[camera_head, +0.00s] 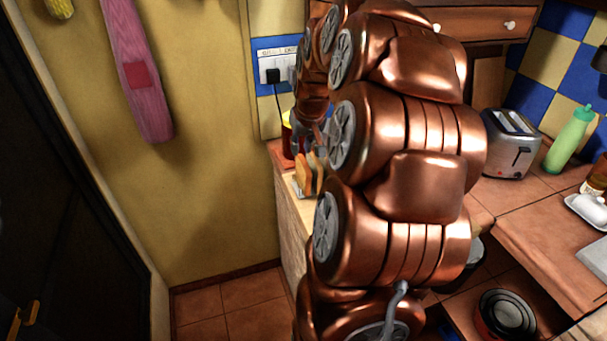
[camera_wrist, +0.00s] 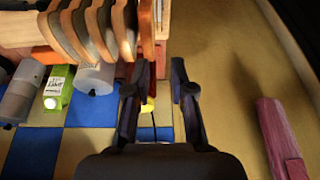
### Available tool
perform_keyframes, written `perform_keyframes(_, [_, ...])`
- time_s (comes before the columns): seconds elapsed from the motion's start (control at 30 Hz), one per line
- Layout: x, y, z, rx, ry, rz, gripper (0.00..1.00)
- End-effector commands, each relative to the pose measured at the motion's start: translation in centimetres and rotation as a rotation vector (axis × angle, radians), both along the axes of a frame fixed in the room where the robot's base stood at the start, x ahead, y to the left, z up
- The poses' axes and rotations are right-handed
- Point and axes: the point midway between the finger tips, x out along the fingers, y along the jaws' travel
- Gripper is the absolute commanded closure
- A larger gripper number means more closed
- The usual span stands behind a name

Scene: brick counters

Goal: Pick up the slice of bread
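In the head view, orange-brown bread slices (camera_head: 304,176) stand upright on the counter at the far end, partly hidden behind my copper arm. In the wrist view, a row of upright slices with darker edges (camera_wrist: 88,32) fills the top left, and I take these to be the bread. My gripper (camera_wrist: 159,72) is open in the wrist view, with nothing seen held between its fingers. The slices lie beyond and to the left of its fingertips. In the head view my gripper is small and mostly hidden, just above the bread.
A red jar with a yellow lid (camera_head: 287,122) stands behind the bread, near the wall. In the wrist view, a green carton (camera_wrist: 58,88) and white roll (camera_wrist: 95,78) stand left of my gripper. A toaster (camera_head: 511,143) and green bottle (camera_head: 570,140) stand on the right counter.

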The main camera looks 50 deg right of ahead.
Motion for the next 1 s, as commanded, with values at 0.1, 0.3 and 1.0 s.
perform_keyframes(0.1, [-0.1,-1.9,0.1,-0.013,-0.015,-0.023,0.77])
perform_keyframes(0.3, [0.3,-2.4,-1.3,-0.012,-0.014,-0.027,0.77])
perform_keyframes(1.0, [2.1,-3.2,-7.0,-0.013,-0.014,-0.026,0.77])
